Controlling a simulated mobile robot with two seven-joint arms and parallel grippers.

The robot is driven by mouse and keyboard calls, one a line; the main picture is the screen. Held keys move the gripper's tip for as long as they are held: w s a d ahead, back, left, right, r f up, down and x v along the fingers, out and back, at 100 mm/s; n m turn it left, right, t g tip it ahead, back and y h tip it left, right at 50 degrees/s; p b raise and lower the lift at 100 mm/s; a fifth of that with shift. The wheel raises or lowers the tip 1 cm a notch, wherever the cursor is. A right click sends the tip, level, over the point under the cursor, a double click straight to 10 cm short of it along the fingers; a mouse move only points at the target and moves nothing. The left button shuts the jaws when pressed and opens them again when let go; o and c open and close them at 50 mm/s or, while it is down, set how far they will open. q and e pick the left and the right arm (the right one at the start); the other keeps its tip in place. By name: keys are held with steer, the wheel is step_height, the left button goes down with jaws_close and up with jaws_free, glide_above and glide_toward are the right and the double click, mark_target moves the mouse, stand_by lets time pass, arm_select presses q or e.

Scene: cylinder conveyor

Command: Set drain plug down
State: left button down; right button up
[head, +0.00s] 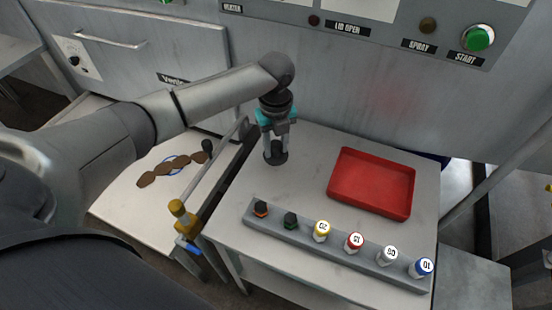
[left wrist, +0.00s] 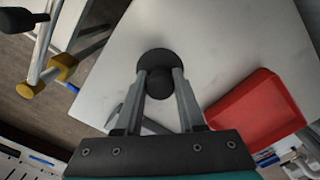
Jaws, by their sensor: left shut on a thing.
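The drain plug (head: 277,158) is a small dark plug with a round flat base. My left gripper (head: 275,147) is shut on it, pointing down, over the left back part of the small white table (head: 300,150). In the left wrist view the plug (left wrist: 157,62) sits between the two fingertips (left wrist: 160,85), its wide round disc against the white surface behind. I cannot tell whether the disc touches the table top. My right gripper is not in view.
A red tray (head: 372,182) lies to the right on the table. A grey rack (head: 335,250) with several coloured-cap bottles runs along the front. A lever with a yellow knob (head: 178,208) stands left of the table. The machine panel (head: 370,90) rises behind.

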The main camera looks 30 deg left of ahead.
mark_target(276, 158)
arm_select(q)
step_height(276, 158, down, 4)
steer(key=shift+f+b, duration=0.25)
steer(key=shift+b, duration=0.35)
steer(key=shift+r, duration=0.1)
steer(key=c, duration=1)
jaws_free()
steer(key=shift+f, duration=0.2)
steer(key=o, duration=0.5)
steer(key=shift+r, duration=0.1)
step_height(276, 158, up, 12)
steer(key=p, duration=0.3)
steer(key=shift+r, duration=0.15)
